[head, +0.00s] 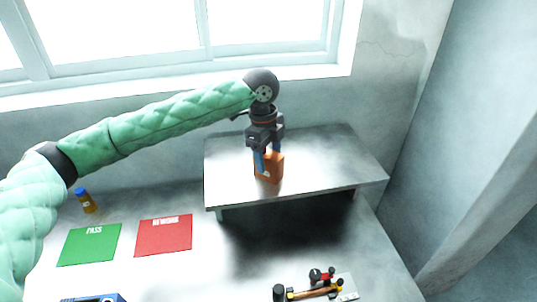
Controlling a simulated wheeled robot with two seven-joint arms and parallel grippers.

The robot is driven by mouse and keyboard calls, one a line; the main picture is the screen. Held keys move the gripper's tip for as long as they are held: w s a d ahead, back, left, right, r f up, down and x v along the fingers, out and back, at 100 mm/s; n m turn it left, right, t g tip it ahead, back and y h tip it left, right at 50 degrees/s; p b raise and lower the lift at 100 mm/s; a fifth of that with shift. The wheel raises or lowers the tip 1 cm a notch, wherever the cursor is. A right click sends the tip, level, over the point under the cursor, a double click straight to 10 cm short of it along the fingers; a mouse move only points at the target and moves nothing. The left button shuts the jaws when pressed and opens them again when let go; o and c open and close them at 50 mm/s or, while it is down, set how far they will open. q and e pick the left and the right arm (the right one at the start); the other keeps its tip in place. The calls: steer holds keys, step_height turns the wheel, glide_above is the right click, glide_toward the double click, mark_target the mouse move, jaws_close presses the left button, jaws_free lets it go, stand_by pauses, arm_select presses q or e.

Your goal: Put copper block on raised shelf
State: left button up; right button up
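The copper block (270,168) is an orange-brown block at the raised shelf (325,165), a grey slab on short supports at the back of the table. My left gripper (266,159) points down from above, with its blue-tipped fingers on either side of the block. It looks shut on the block. The block is upright and its bottom is at or very close to the shelf top; I cannot tell if it touches. The far finger is partly hidden. My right gripper is not in view.
A green PASS mat (89,246) and a red REWORK mat (163,237) lie left of the shelf. A small blue-capped bottle (87,202) stands behind them. A blue item (92,298) and a fixture with black knobs (318,288) sit in front. The shelf's right part is clear.

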arm_select(q)
steer(key=shift+r, duration=0.15)
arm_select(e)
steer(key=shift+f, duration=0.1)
arm_select(q)
steer(key=shift+r+b, duration=0.25)
steer(key=shift+b, duration=0.05)
steer(key=r+b, duration=0.1)
steer(key=r, duration=0.2)
steer(key=r+b, duration=0.1)
steer(key=r, duration=0.2)
steer(key=a+r+b, duration=0.1)
steer(key=r, duration=0.3)
steer(key=shift+w+b, duration=0.3)
steer(key=shift+w, duration=0.1)
steer(key=shift+a+r, duration=0.1)
steer(key=shift+r, duration=0.6)
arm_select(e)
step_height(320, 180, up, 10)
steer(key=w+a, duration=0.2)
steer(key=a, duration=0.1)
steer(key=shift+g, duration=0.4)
